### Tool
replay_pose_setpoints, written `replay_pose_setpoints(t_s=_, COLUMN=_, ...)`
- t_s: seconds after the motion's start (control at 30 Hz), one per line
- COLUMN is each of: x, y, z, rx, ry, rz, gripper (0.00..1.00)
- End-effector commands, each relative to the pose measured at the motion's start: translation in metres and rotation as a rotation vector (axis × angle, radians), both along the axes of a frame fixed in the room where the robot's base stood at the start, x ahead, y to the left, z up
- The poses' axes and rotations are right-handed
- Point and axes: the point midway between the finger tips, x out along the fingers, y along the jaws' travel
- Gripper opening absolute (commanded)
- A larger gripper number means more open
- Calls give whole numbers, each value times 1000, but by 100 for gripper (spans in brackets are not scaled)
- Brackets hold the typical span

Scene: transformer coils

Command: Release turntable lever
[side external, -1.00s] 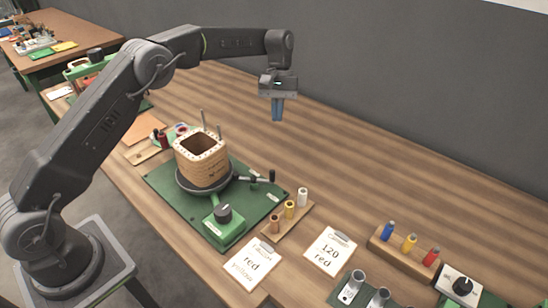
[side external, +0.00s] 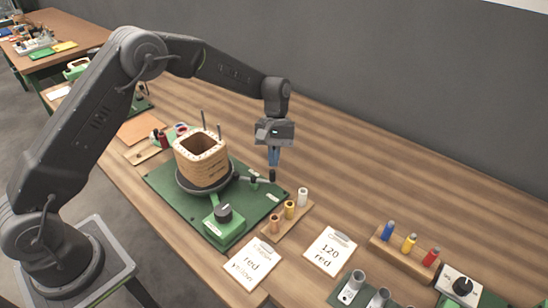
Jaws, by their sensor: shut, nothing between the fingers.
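The turntable (side external: 180,188) is a round dark disc on a green baseplate (side external: 165,195), with a square wooden coil former (side external: 201,168) standing on it. The turntable lever (side external: 259,180) is a dark horizontal bar on the right side of the plate, with a dark upright knob (side external: 272,175) at its outer end. I cannot tell whether the fingertips touch the knob.
Two cards (side external: 330,251) lie in front. Two upright pins (side external: 203,119) rise behind the former. The table behind my gripper is clear.

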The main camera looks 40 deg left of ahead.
Motion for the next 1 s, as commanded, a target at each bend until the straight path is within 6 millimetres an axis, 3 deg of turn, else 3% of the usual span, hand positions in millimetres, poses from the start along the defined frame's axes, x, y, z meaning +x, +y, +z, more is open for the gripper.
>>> replay_pose_setpoints(t_s=1.0, x=-4, y=-6, z=0, rx=0, ry=2, rz=-105, gripper=0)
